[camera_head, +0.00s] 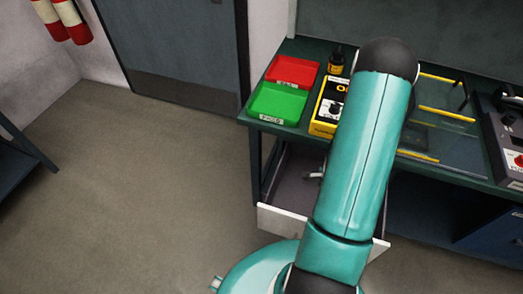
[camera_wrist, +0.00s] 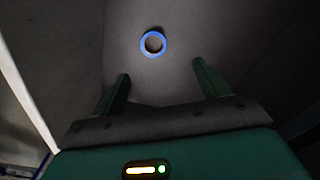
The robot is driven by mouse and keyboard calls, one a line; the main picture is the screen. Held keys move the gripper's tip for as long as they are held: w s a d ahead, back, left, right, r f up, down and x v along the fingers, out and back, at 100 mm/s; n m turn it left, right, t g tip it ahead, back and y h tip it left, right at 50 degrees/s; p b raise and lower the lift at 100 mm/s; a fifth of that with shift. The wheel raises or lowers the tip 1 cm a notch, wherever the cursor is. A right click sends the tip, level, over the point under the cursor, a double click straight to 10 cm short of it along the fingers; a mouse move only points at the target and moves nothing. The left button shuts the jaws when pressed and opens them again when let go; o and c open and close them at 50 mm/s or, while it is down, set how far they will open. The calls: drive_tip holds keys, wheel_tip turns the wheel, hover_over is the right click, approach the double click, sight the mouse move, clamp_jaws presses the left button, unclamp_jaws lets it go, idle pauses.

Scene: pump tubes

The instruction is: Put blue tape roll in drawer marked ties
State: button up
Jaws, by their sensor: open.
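The blue tape roll (camera_wrist: 153,43) is a small ring lying flat on a grey surface that looks like the inside of the open drawer. My gripper (camera_wrist: 161,72) is open and empty, its two fingers apart and the roll showing beyond their tips, not between them. In the head view a drawer (camera_head: 284,220) with a pale front is pulled out under the bench. My teal arm covers much of it and hides my gripper and the roll there. No "ties" marking is readable on the drawer.
The green bench (camera_head: 467,185) carries a red tray (camera_head: 292,71), a green tray (camera_head: 277,103), a yellow box with a knob (camera_head: 327,108), a dark bottle (camera_head: 336,60) and a grey device (camera_head: 507,145) at right. Open floor (camera_head: 150,200) lies left of the bench.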

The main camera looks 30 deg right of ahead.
drive_tip(key=w+a+r+n+t, duration=0.1)
drive_tip(key=w+a+r+n, duration=0.3)
drive_tip(key=r, duration=0.5)
drive_tip(key=w+a+r+n+t+h, duration=0.1)
drive_tip(key=w+a+r+n, duration=0.3)
drive_tip(key=r, duration=0.6)
drive_tip(key=w+a+r+n, duration=0.3)
drive_tip(key=a+r, duration=0.2)
drive_tip(key=r, duration=0.4)
drive_tip(key=s+a+r+n+t, duration=0.1)
drive_tip(key=s+a+r+n, duration=0.4)
drive_tip(key=a+r, duration=0.3)
drive_tip(key=s+a+r+n+t+y, duration=0.1)
drive_tip(key=s+a+r+n+t, duration=0.1)
drive_tip(key=s+a+r+n, duration=0.3)
drive_tip(key=a+r, duration=0.4)
drive_tip(key=shift+s+r+n, duration=0.15)
drive_tip(key=shift+s+n, duration=0.2)
drive_tip(key=shift+n, duration=0.05)
